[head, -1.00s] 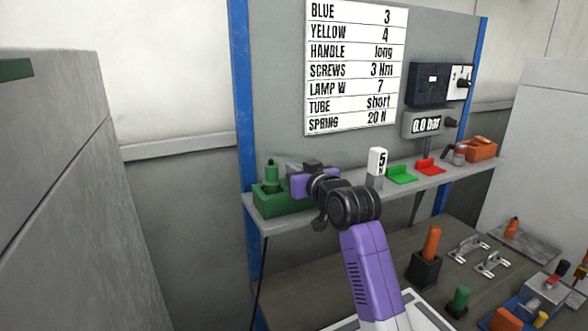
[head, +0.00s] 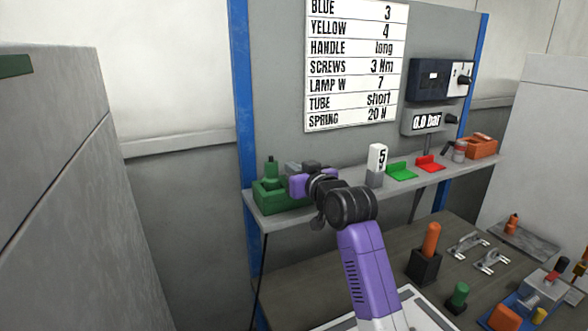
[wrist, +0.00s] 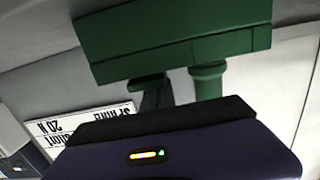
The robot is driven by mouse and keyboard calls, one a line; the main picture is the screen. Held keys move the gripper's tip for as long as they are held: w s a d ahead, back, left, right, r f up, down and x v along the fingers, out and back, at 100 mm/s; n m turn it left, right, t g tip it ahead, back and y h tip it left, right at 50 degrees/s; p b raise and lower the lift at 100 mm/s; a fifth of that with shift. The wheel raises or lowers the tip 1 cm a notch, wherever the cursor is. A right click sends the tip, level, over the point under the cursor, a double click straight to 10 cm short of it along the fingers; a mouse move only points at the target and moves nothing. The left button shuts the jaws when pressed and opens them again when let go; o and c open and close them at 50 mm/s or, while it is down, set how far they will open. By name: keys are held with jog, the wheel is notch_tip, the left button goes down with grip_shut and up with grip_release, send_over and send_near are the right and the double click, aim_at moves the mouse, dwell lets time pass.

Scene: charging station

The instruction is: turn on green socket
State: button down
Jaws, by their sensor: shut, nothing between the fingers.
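The green socket (head: 280,196) is a green box with a green round plug or knob standing on it, at the left end of the grey shelf. It shows upside down in the wrist view (wrist: 175,45), with a dark green lever-like part and a round post on it. My gripper (head: 293,168) is shut and empty, right at the socket's back right side. Its dark housing fills the bottom of the wrist view, and its fingertips are hidden there. I cannot tell whether the fingers touch the socket.
A blue frame post (head: 243,100) rises behind the socket. The workbench below holds several tools.

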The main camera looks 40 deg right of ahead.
jog(key=r+p, duration=0.2)
jog(key=r, duration=0.1)
jog(key=r+p, duration=0.1)
jog(key=shift+w+r, duration=0.25)
jog(key=r+b+v, duration=0.1)
jog(key=b+v, duration=0.2)
jog(key=v, duration=0.6)
jog(key=shift+s+r, duration=0.25)
jog(key=shift+r, duration=0.15)
